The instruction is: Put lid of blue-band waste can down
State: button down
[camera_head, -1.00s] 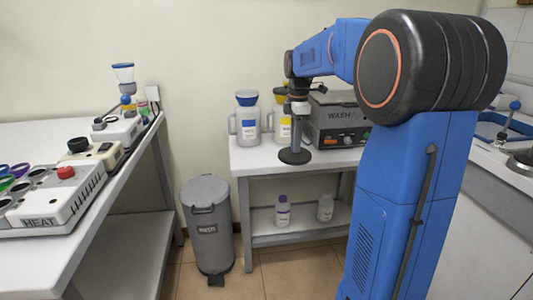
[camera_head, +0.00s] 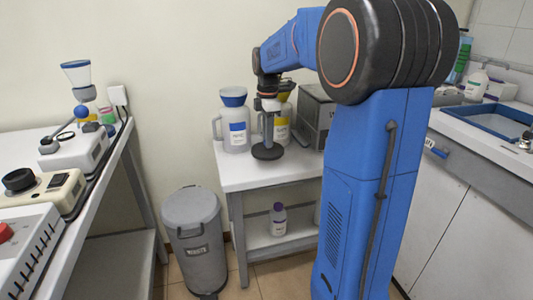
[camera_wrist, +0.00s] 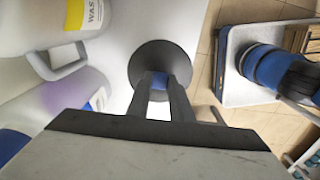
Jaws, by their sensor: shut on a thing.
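My gripper (camera_head: 268,128) is shut on the dark round lid (camera_head: 267,152), holding it by its upright stem. In the wrist view, the fingers (camera_wrist: 160,85) close on a blue part of the stem above the black disc (camera_wrist: 148,57). The lid is level over the front of the white table; I cannot tell whether it touches the top. The blue-band waste can (camera_head: 235,130) is a whitish jug with a blue top, standing on the table left of the lid. A yellow-label waste can (camera_head: 283,118) stands behind my gripper, partly hidden.
The white table (camera_head: 232,175) has some bare top left of the lid. The grey wash device (camera_head: 315,115) is at its right, partly hidden by my arm. A grey bin (camera_head: 193,235) stands on the floor at left. A bottle (camera_head: 278,219) is on the lower shelf.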

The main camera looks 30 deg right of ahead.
aim_at(268, 150)
jog(key=shift+f, duration=2.75)
jog(key=shift+f, duration=0.1)
jog(key=c, duration=1.6)
grip_release()
